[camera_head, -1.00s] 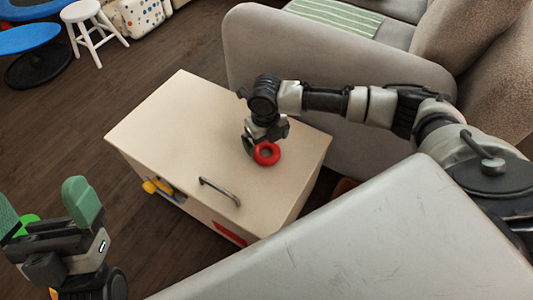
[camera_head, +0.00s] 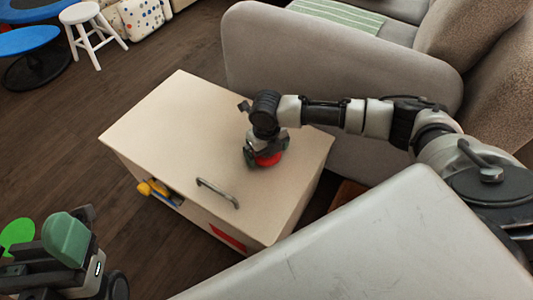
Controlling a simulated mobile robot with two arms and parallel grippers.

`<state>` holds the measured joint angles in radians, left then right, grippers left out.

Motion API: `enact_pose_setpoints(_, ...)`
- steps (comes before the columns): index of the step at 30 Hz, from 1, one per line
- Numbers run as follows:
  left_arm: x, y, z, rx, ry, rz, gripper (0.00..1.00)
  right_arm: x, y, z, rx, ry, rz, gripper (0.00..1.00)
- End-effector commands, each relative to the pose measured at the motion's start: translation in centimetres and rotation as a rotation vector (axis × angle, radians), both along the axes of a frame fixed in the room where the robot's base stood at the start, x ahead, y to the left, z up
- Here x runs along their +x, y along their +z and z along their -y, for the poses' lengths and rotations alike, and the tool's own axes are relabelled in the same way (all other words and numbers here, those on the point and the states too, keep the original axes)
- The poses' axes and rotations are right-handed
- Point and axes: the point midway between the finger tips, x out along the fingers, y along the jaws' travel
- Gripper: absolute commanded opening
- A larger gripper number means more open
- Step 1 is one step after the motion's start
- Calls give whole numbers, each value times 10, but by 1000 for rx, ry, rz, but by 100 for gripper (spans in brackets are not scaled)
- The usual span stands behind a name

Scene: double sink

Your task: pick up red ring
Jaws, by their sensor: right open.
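The red ring (camera_head: 268,160) lies on the top of the cream chest (camera_head: 185,115), near its right side. My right gripper (camera_head: 264,158) points down over the ring, with its fingers around or beside it, and hides much of the ring. The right jaws are open; whether they touch the ring cannot be seen. My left gripper (camera_head: 45,245) is at the lower left, away from the chest, with green finger pads apart and nothing visible between them.
A dark handle (camera_head: 218,193) stands on the chest's near edge. Yellow and blue items (camera_head: 158,190) stick out of its front. A grey sofa (camera_head: 330,60) is behind the chest. A white stool (camera_head: 90,32) stands at the upper left. The chest top is otherwise clear.

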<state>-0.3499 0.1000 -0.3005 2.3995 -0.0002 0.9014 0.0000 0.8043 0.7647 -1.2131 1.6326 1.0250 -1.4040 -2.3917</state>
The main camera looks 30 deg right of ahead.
Motion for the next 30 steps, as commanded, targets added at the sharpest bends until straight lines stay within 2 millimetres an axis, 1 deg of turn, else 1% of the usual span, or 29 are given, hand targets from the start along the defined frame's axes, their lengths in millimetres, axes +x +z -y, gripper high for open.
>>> enact_pose_setpoints(1,0,0,0,0,0,0,100,0,0,0,0,0,0,98)
enact_pose_setpoints(8,0,0,0,0,0,-1,100,0,0,0,0,0,0,63)
enact_pose_setpoints(9,0,0,0,0,0,-1,100,0,0,0,0,0,0,62)
enact_pose_setpoints(15,0,0,0,1,0,-2,100,0,1,0,0,0,1,62)
enact_pose_setpoints(19,0,4,0,1,0,-2,100,1,7,0,0,-1,1,62)
enact_pose_setpoints(23,0,14,0,1,0,-2,100,1,22,0,0,-1,2,62)
enact_pose_setpoints(27,3,29,1,7,0,-20,100,2,50,0,0,-2,4,62)
enact_pose_setpoints(28,6,28,1,14,2,-41,100,-2,47,2,-1,-2,0,62)
enact_pose_setpoints(30,20,24,3,47,11,-145,100,-9,50,5,-1,-1,-1,62)
